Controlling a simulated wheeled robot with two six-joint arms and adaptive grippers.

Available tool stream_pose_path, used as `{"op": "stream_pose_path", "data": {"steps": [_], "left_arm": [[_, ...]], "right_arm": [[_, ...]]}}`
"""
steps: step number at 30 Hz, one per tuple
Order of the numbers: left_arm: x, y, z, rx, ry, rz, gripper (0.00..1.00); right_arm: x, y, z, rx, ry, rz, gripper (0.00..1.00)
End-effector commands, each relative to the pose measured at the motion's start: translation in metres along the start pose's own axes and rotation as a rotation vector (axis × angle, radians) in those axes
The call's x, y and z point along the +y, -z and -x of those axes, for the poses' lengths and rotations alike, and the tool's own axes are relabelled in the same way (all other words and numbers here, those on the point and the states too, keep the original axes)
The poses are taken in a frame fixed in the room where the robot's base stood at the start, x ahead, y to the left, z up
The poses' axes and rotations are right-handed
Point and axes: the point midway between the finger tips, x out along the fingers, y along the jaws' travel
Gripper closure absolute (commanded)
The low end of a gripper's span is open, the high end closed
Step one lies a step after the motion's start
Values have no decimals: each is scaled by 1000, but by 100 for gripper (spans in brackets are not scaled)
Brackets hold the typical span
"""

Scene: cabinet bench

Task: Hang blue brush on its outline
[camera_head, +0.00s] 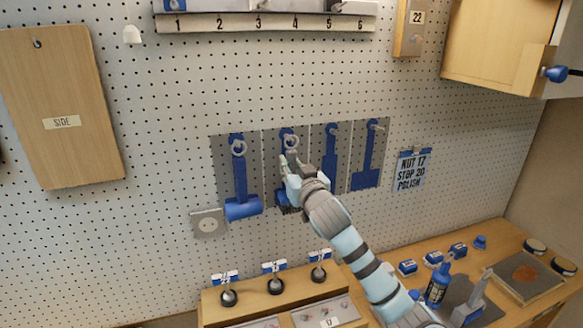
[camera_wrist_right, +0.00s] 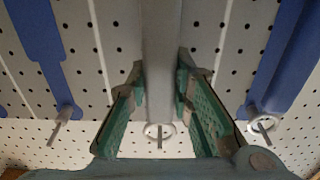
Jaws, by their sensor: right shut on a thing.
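My right gripper (camera_head: 287,165) is in front of the second panel of the outline board. It is shut on the handle of a tool, which I take to be the brush; its blue lower end (camera_head: 283,204) shows partly below the gripper. In the right wrist view the grey-looking handle (camera_wrist_right: 159,60) runs between the fingers of the gripper (camera_wrist_right: 160,105). The handle's ring (camera_wrist_right: 160,128) overlaps a peg; I cannot tell whether it sits on the peg. The handle hides most of its outline. My left gripper is not in view.
A blue tool (camera_head: 242,207) with a ring hangs on the left panel. Two blue outlines, one tapered (camera_head: 329,165) and one wide-ended (camera_head: 367,173), are to the right. Below, a bench carries a bottle (camera_head: 437,287). A wooden cabinet (camera_head: 500,45) is upper right.

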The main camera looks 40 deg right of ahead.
Motion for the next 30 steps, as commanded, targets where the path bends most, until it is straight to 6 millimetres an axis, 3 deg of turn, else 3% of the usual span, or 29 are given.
{"op": "stream_pose_path", "data": {"steps": [3,4,8,19,30], "left_arm": [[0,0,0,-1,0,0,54],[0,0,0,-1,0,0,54],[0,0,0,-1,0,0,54],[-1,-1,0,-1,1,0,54],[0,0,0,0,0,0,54]], "right_arm": [[0,0,0,1,0,0,100],[0,0,0,1,0,0,75],[0,0,0,1,0,0,56],[1,0,8,0,0,2,56],[-1,0,101,0,3,7,56]]}}
